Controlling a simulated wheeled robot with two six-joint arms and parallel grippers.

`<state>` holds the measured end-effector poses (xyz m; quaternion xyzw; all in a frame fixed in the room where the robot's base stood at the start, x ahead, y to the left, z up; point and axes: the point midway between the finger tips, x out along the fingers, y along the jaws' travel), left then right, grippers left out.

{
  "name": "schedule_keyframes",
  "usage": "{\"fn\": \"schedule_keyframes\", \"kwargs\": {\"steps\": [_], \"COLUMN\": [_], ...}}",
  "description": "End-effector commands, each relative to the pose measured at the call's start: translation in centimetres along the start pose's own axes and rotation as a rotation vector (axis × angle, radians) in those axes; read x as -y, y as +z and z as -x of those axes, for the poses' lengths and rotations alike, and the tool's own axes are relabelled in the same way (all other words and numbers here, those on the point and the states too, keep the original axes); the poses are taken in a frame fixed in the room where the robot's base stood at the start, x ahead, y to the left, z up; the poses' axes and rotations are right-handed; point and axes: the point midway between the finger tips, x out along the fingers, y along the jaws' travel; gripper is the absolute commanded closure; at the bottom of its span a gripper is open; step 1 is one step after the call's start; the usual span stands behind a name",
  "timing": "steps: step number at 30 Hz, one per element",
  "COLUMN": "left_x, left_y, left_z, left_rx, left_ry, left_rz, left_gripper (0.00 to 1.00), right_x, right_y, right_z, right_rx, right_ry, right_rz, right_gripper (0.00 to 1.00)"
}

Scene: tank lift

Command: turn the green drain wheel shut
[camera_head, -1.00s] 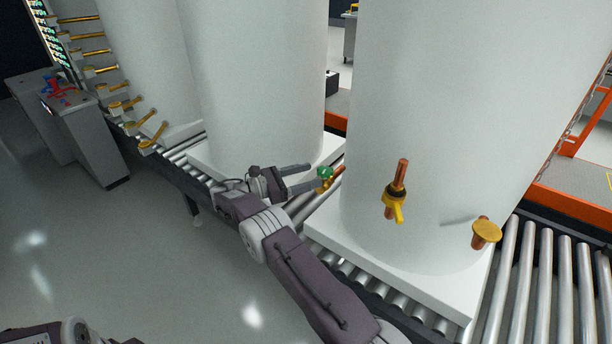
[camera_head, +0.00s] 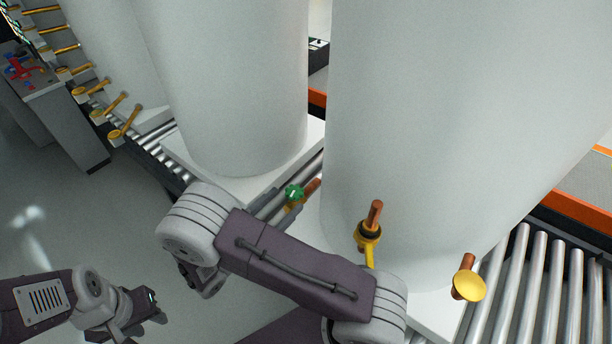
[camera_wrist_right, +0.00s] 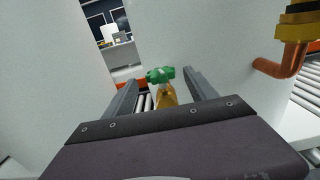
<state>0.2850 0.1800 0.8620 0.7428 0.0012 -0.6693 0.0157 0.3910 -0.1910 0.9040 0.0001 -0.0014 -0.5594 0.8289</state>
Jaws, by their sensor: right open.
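The green drain wheel (camera_head: 294,193) sits on a small brass valve at the end of a copper pipe, low beside the large white tank (camera_head: 430,130). In the right wrist view the wheel (camera_wrist_right: 160,74) shows between the two fingertips of my right gripper (camera_wrist_right: 161,77), with clear space on both sides. The right gripper is open; I cannot tell how far the wheel lies between the fingers in depth. In the head view my right arm hides most of that gripper. My left gripper (camera_head: 140,308) is at the lower left, far from the wheel; its jaw opening is unclear.
A yellow-handled valve (camera_head: 368,236) and a yellow round knob (camera_head: 469,286) stick out of the same tank. Another white tank (camera_head: 230,90) stands behind, on the roller conveyor (camera_head: 520,285). Open floor lies at left.

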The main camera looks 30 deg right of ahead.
Motion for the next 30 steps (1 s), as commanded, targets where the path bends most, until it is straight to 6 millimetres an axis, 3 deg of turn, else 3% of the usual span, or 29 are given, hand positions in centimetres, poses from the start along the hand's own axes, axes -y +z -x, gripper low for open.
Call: {"fn": "schedule_keyframes", "kwargs": {"steps": [12, 23, 27, 30], "left_x": [0.0, 0.0, 0.0, 0.0], "left_y": [0.0, -0.1, -0.1, 0.0], "left_z": [0.3, 0.3, 0.3, 0.3], "left_rx": [0.0, 0.0, 0.0, 0.0], "left_ry": [0.0, 0.0, 0.0, 0.0], "left_rz": [0.0, 0.0, 0.0, 0.0], "left_gripper": [0.64, 0.64, 0.64, 0.64], "right_x": [0.1, 0.0, 0.0, 0.0], "right_y": [0.0, 0.0, 0.0, 0.0], "right_z": [-7.7, -8.6, -8.6, -8.6], "right_rx": [0.001, 0.0, 0.0, 0.0], "right_ry": [-0.004, -0.001, -0.001, -0.001], "right_rz": [0.002, 0.002, 0.002, 0.002], "right_gripper": [0.34, 0.34, 0.73, 0.97]}}
